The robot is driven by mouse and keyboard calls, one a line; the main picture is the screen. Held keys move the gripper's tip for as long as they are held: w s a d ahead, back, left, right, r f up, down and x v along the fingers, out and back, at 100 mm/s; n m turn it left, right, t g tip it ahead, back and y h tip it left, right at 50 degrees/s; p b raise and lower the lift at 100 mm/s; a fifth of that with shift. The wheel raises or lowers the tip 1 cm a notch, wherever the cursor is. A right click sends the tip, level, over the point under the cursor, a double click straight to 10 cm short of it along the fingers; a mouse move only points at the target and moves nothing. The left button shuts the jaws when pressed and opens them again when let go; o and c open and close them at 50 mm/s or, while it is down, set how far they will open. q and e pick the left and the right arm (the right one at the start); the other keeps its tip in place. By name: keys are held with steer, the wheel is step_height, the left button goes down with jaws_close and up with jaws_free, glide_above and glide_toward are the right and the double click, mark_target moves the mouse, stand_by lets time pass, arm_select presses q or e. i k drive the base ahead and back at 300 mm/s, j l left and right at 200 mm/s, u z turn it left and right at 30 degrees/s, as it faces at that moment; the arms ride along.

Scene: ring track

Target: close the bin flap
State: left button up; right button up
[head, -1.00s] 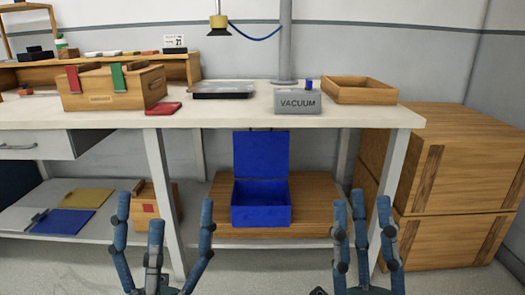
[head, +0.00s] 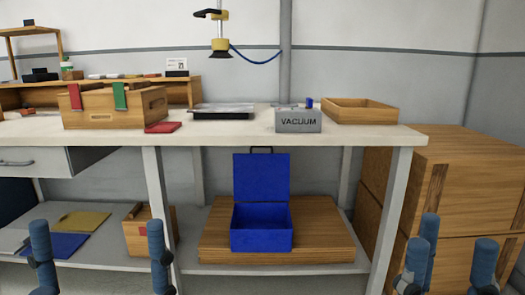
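The blue bin (head: 261,240) sits on a wooden board on the lower shelf under the workbench. Its blue flap (head: 261,176) stands upright at the back, so the bin is open. My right gripper (head: 445,265) is at the lower right, to the right of the bin and apart from it, with its fingers spread and nothing between them. My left gripper (head: 100,262) is at the lower left, in front of the shelf, its fingers wide apart and empty. The lower parts of both grippers are cut off by the frame edge.
The white workbench (head: 230,134) spans above the bin, with table legs (head: 160,205) on either side. A wooden box (head: 140,235) stands left of the bin. Large wooden crates (head: 440,180) stand at the right. A grey VACUUM box (head: 298,121) is on the bench top.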

mark_target(258, 177)
steer(key=z, duration=0.65)
steer(key=i+j+z, duration=0.15)
steer(key=j+z, duration=0.15)
steer(key=i+j+z, duration=0.15)
steer(key=j+z, duration=0.15)
steer(key=j, duration=0.25)
steer(key=j+z, duration=0.3)
steer(key=j, duration=0.15)
steer(key=i, duration=0.05)
